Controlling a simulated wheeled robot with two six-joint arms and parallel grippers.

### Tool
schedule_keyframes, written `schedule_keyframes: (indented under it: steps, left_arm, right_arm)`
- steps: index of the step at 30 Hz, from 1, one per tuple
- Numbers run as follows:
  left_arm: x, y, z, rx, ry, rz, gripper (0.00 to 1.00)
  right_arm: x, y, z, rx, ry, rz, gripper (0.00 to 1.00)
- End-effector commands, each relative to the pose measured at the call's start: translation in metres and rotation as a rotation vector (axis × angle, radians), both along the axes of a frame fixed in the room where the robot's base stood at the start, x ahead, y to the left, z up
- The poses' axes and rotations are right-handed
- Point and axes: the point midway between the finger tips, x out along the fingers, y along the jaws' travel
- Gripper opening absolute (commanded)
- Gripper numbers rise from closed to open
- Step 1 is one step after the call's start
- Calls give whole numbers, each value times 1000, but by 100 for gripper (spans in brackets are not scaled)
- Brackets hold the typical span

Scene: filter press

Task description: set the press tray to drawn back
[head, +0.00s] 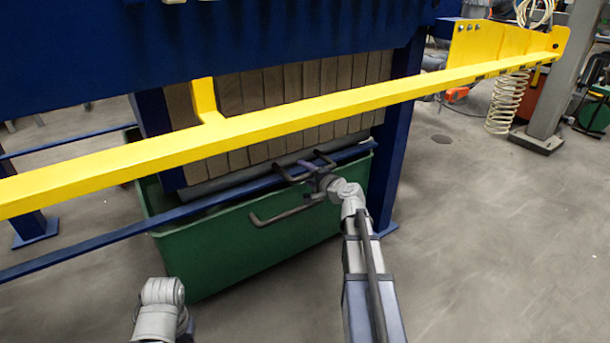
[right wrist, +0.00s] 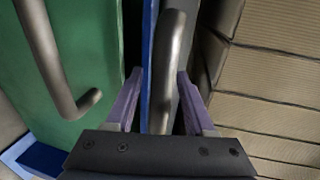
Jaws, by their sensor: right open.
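The press tray (head: 228,184) is the grey strip under the stack of plates. A dark bar handle (head: 288,173) stands out in front of it, near the blue rail. My right gripper (head: 312,170) is at this handle and open. In the right wrist view, the handle (right wrist: 168,65) runs between the two purple fingers (right wrist: 160,105), with gaps visible beside it. My left gripper is out of the head view; only a grey part of my left arm shows at the bottom.
A green tub (head: 240,247) with its own dark handle (head: 287,213) stands below. A blue rail (head: 200,205) crosses in front of the tray. A yellow bar (head: 285,120) crosses above, before the tan plates (head: 290,82).

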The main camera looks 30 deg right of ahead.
Motion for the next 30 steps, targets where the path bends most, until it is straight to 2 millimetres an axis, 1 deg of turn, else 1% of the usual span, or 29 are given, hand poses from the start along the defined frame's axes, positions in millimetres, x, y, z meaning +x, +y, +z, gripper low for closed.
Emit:
schedule_keyframes:
  steps: [1, 7, 8, 21, 22, 30]
  left_arm:
    - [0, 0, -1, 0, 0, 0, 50]
    - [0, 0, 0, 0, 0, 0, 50]
    - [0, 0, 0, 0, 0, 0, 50]
    - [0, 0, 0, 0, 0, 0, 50]
    - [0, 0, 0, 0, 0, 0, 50]
    - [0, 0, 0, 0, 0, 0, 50]
  right_arm:
    - [3, 0, -1, 0, 0, 0, 54]
    - [2, 0, 0, 0, 0, -1, 54]
    - [2, 0, 0, 0, 0, -1, 52]
    - [2, 0, 0, 0, 0, -1, 2]
    - [2, 0, 0, 0, 0, -1, 0]
    - [1, 0, 0, -1, 0, -1, 0]
